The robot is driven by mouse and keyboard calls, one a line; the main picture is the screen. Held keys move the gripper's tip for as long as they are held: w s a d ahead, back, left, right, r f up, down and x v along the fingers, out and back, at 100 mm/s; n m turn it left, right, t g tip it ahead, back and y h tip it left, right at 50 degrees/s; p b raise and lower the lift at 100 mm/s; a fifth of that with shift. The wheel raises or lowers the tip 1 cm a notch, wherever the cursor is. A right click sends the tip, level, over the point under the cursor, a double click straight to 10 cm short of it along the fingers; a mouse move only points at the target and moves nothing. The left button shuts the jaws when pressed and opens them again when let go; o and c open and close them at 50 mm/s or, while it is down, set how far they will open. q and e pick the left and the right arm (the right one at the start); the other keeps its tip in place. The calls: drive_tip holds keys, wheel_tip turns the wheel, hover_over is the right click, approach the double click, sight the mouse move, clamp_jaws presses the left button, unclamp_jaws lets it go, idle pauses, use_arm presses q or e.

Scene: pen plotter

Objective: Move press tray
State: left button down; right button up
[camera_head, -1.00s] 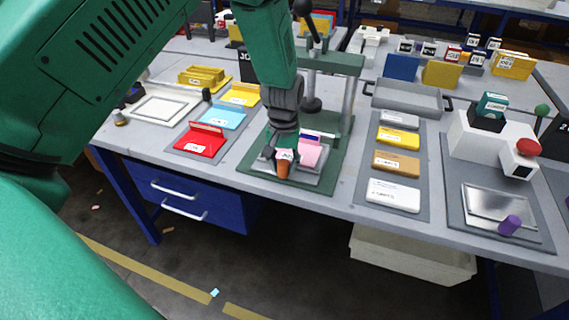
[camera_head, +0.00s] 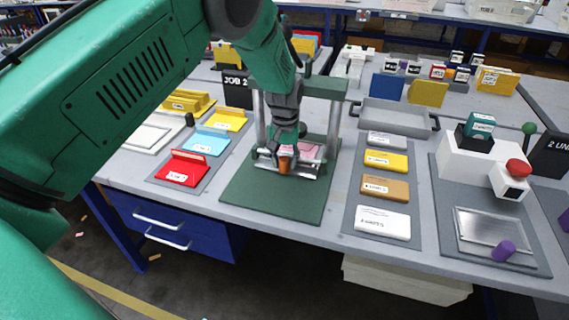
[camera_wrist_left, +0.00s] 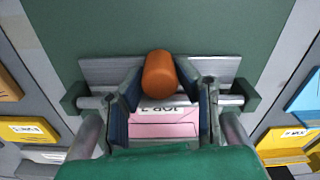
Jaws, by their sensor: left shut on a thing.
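The press tray (camera_head: 305,169) is a grey metal tray with an orange knob (camera_head: 285,164) at its front. It lies on the green base plate (camera_head: 270,200) of the press, between the posts. A pink card (camera_head: 312,151) lies on it, partly hidden by my gripper. My left gripper (camera_head: 286,152) comes down from above and is shut on the orange knob. In the left wrist view the fingers stand on both sides of the knob (camera_wrist_left: 160,75), with the tray (camera_wrist_left: 110,70) and the pink card (camera_wrist_left: 165,128) between and around them. My right gripper is not seen.
The press's green head (camera_head: 326,86) and metal posts (camera_head: 334,115) stand close around my gripper. Red (camera_head: 182,169), blue and yellow card holders lie to the left. A mat with labelled blocks (camera_head: 383,221) lies to the right. The front of the base plate is bare.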

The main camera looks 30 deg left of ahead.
use_arm(q)
drive_tip(key=shift+w+r, duration=0.1)
drive_tip(key=shift+w, duration=0.1)
drive_tip(key=c, duration=1.3)
unclamp_jaws()
drive_tip(key=shift+o, duration=0.5)
drive_tip(key=shift+w+a, duration=0.1)
drive_tip(key=shift+a, duration=0.1)
drive_tip(key=shift+d, duration=0.15)
